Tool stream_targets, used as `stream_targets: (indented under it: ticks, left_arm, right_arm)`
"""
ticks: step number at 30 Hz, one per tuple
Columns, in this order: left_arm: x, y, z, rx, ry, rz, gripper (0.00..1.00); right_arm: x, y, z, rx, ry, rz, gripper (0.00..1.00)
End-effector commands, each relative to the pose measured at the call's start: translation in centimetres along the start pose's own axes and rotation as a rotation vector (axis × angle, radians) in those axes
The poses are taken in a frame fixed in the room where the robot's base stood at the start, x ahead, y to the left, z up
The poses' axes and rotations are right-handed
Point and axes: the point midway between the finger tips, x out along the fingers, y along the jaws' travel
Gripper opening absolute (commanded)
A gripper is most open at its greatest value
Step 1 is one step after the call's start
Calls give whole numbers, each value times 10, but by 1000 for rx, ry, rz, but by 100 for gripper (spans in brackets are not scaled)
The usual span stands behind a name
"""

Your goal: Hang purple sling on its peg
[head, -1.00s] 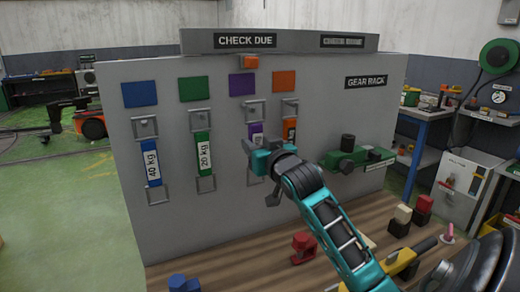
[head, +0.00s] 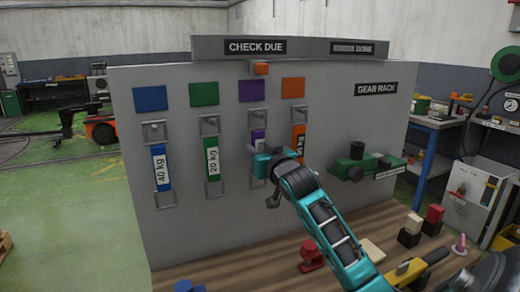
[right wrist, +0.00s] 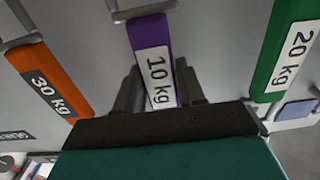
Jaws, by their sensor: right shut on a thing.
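The purple sling, labelled 10 kg, shows in the head view (head: 258,134) on the grey board and in the right wrist view (right wrist: 150,45). My right gripper (head: 259,172) is in front of the board at the purple column. In the right wrist view its fingers (right wrist: 160,95) are shut on the sling. A purple square (head: 252,91) marks the column, with a metal peg bracket (head: 254,121) below it. The gripper hides the lower sling in the head view. I cannot tell whether its upper loop is on the peg. My left gripper is not in view.
Blue (head: 159,167), green (head: 212,158) and orange (head: 298,138) slings hang on neighbouring brackets, the green and orange close beside the gripper. A green fixture (head: 350,168) projects from the board at right. Red and black blocks stand on the wooden bench (head: 245,262) below.

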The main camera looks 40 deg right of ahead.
Motion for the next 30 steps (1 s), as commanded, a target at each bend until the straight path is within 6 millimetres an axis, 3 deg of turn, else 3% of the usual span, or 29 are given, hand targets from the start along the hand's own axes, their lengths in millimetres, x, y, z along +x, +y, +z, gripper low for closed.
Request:
stream_targets:
  ticks: [14,15,24,30]
  left_arm:
    - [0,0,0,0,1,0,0]
    - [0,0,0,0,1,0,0]
    - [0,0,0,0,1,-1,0]
    - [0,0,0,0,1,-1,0]
  right_arm:
    - [0,0,-1,0,3,0,8]
    - [0,0,-1,0,3,0,39]
    - [0,0,0,0,1,0,68]
    - [0,0,1,0,-2,0,68]
